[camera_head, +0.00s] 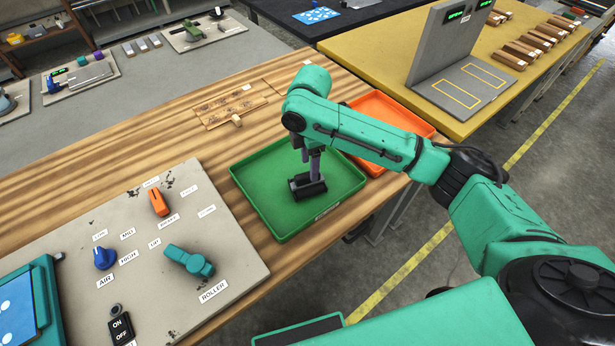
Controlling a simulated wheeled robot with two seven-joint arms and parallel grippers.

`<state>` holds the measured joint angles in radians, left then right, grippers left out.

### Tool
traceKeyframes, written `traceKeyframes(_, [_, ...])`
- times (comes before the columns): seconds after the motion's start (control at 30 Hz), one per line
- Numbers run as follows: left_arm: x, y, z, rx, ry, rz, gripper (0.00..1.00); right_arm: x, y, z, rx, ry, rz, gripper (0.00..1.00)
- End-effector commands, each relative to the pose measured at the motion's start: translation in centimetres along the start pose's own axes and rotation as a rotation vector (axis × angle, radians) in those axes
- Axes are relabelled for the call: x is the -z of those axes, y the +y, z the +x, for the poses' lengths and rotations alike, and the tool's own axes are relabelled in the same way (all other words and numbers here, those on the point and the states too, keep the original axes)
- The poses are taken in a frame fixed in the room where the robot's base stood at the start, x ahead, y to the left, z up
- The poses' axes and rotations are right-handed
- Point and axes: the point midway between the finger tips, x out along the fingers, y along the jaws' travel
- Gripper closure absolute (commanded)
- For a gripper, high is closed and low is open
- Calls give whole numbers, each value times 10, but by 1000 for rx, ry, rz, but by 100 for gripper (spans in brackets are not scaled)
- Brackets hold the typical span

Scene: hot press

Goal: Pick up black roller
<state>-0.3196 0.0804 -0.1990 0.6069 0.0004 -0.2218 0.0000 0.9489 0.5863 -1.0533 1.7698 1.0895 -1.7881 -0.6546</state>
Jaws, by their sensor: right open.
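The black roller (307,187) is at the middle of the green tray (255,208), on the wooden table. My right gripper (309,172) points down over the tray, right above the roller, with its fingers at the roller's top. The fingers are small in this view and partly covered by my own wrist; I cannot tell whether they touch the roller. The right gripper is open. My left gripper is out of view.
An orange tray (408,122) lies behind the green one, partly covered by my right arm. A control panel (225,258) with knobs and an ON/OFF switch (121,327) is at the left front. A wooden board (235,104) lies behind the green tray. A yellow table (370,45) stands at the back right.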

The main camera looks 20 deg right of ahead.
Motion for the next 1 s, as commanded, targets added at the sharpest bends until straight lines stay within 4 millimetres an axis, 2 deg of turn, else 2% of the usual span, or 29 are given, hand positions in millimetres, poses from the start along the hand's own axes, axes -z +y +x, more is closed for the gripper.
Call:
traceKeyframes(0.17, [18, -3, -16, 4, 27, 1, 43, 4, -2, 26, 5, -1, -1, 38])
traceKeyframes(0.3, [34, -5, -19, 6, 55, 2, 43, 4, -2, 50, 0, -2, 0, 38])
traceKeyframes(0.5, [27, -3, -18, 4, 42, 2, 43, 4, -1, 55, -1, -1, -1, 38])
traceKeyframes(0.53, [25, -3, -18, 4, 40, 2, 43, 4, -1, 55, -1, -1, -1, 41])
traceKeyframes(0.6, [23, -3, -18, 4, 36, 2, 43, 4, -1, 55, -1, -1, -1, 68])
traceKeyframes(0.7, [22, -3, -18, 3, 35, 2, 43, 4, -2, 55, -1, -1, -1, 100])
traceKeyframes(1.0, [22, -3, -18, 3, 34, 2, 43, 5, -2, 55, 0, -1, -1, 100])
